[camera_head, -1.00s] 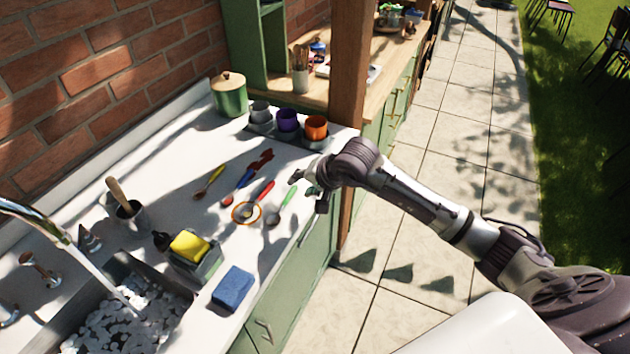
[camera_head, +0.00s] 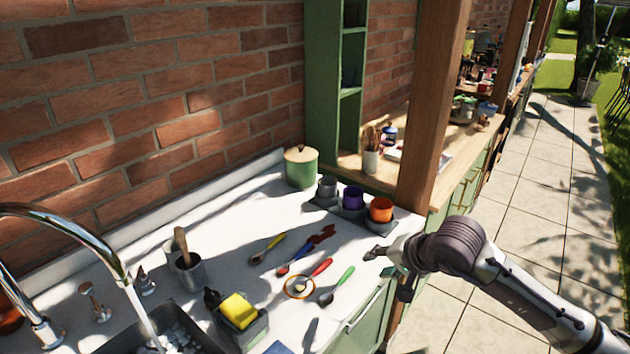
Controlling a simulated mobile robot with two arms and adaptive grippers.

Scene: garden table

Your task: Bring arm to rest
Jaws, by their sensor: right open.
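My right arm (camera_head: 520,300) comes in from the lower right. Its gripper (camera_head: 385,262) is open and appears empty over the front edge of the white counter (camera_head: 225,225), near the green-handled spoon (camera_head: 338,286) and below the cups. The left gripper is out of view. Several colored spoons lie on the counter: a yellow-handled one (camera_head: 268,248), a blue and red one (camera_head: 298,262) and a red-handled one (camera_head: 316,270). An orange ring (camera_head: 299,287) lies around the bowl of the red-handled spoon.
Grey, purple and orange cups (camera_head: 380,209) stand at the counter's back right, beside a green lidded pot (camera_head: 301,167). A wooden post (camera_head: 432,110) rises behind my gripper. The sink faucet (camera_head: 60,225), yellow sponge (camera_head: 238,310) and tool cup (camera_head: 188,268) are at left. The paved path (camera_head: 520,165) is clear.

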